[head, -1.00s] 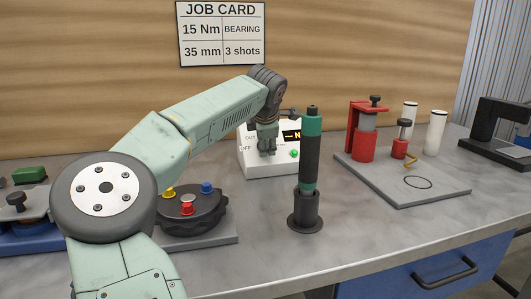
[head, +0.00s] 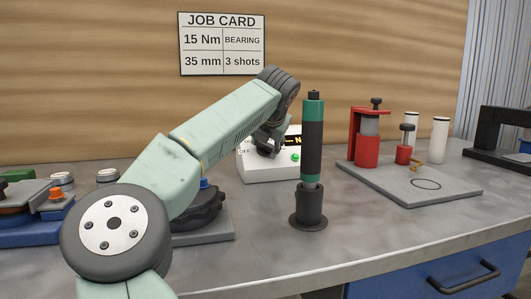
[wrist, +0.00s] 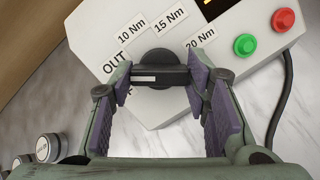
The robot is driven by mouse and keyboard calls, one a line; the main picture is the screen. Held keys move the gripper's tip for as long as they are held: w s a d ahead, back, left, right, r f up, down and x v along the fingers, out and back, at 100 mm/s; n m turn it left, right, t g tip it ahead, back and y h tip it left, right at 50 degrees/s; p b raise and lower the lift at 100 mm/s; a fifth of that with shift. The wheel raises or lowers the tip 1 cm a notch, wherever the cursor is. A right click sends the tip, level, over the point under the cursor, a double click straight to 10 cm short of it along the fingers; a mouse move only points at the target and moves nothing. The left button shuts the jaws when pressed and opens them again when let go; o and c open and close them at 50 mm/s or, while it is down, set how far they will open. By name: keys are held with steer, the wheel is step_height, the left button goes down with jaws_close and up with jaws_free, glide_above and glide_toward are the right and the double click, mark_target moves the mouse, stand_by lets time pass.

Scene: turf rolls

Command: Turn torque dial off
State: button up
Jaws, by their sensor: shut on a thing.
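The torque box (head: 268,171) is white and stands on the bench against the wall. It has a lit display, a green button (head: 295,157) and a dial. In the wrist view the black dial (wrist: 160,75) has a bar handle lying level, with a white mark on its left part. My gripper (wrist: 159,78) is shut on the dial's handle, with a purple pad at each end.
A black and green torque driver (head: 312,145) stands upright in its holder right of the box. A red press fixture (head: 365,147) sits on a grey plate farther right. A black round fixture (head: 197,210) stands left, partly behind my arm. A black cable (wrist: 284,100) runs beside the box.

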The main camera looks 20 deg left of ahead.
steer(key=shift+n+y+b, duration=0.3)
steer(key=shift+n+b, duration=0.7)
steer(key=shift+n, duration=1.1)
steer(key=o, duration=1.2)
steer(key=shift+c, duration=0.2)
steer(key=v, duration=0.7)
steer(key=shift+s+d, duration=0.15)
steer(key=shift+d, duration=0.05)
steer(key=shift+r, duration=0.15)
